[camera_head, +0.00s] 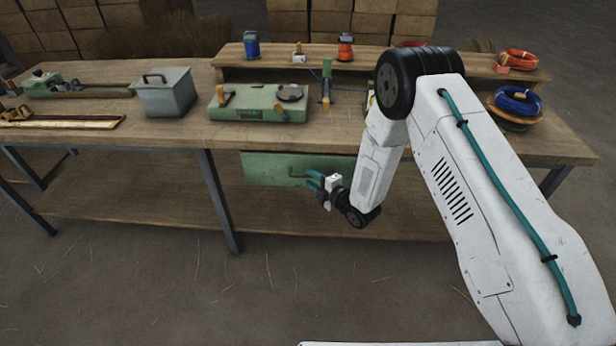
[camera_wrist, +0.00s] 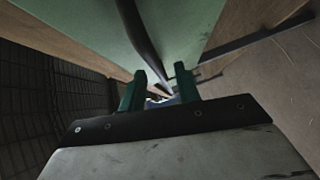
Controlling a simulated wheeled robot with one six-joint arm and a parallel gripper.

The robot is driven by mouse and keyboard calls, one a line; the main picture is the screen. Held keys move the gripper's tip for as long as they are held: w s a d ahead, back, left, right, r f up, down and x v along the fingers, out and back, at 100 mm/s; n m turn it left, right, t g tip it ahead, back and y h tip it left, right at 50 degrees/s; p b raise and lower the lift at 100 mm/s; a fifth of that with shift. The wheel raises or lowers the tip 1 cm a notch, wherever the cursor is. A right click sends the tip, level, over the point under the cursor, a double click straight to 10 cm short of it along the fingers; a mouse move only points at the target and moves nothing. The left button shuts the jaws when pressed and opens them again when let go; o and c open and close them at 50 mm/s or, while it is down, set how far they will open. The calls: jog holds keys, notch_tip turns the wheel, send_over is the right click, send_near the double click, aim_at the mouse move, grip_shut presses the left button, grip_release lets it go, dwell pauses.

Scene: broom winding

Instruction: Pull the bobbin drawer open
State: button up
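The bobbin drawer (camera_head: 262,170) has a pale green front just under the bench top, and none of its inside shows. Its dark bar handle (camera_head: 297,173) is on the front, close to my gripper (camera_head: 315,181). In the wrist view, the green drawer front (camera_wrist: 185,25) fills the top middle. The dark handle (camera_wrist: 140,38) runs down from the top edge towards the gap between my gripper's green fingers (camera_wrist: 161,82). The fingers stand apart, with the handle's lower end between or just beyond them. I cannot tell whether they touch it.
The wooden bench top (camera_head: 150,130) lies above the drawer, with a lower shelf (camera_head: 150,205) beneath. A bench leg (camera_head: 218,200) stands left of the drawer. A green machine (camera_head: 260,105) and a grey box (camera_head: 165,93) sit on the bench. The floor in front is clear.

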jog(key=shift+x, duration=1.35)
grip_shut()
